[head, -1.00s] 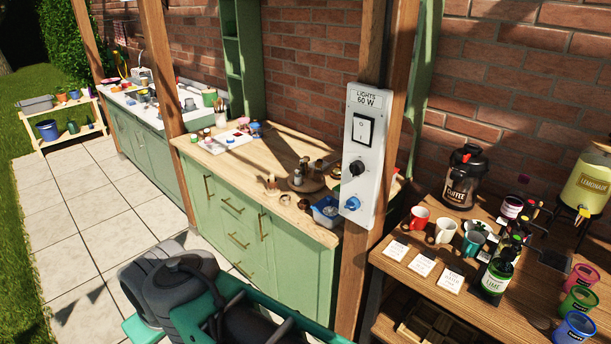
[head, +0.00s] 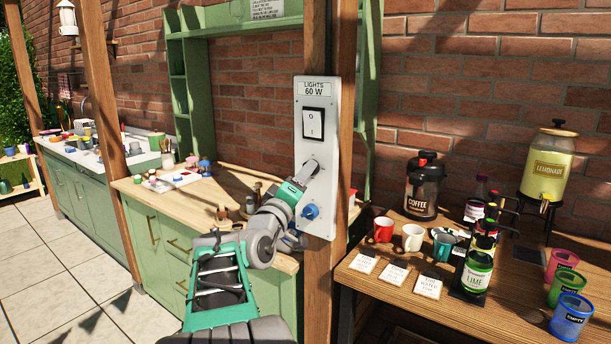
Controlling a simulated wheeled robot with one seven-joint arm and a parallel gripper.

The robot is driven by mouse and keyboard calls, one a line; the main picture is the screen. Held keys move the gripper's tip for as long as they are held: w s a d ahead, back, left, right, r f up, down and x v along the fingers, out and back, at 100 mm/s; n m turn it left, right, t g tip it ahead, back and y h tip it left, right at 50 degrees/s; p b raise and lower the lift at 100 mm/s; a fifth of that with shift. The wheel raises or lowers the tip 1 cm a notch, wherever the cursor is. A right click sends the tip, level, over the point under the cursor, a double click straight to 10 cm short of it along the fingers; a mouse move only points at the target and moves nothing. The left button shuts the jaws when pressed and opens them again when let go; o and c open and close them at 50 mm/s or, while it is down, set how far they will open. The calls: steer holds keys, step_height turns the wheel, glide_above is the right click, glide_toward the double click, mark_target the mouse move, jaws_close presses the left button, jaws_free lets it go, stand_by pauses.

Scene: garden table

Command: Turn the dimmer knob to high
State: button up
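The white control panel (head: 343,165) labelled "LIGHTS 60 W" is fixed to a wooden post. The knob's pointer cannot be read.
A wooden table (head: 385,293) at the right holds mugs, cards, bottles, a coffee urn (head: 424,186) and a lemonade dispenser (head: 551,165). A green cabinet (head: 157,238) with small items on its wooden top stands behind my arm. The paved floor (head: 60,265) at the left is clear.

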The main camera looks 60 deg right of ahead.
steer(key=shift+x, duration=1.15)
jaws_close()
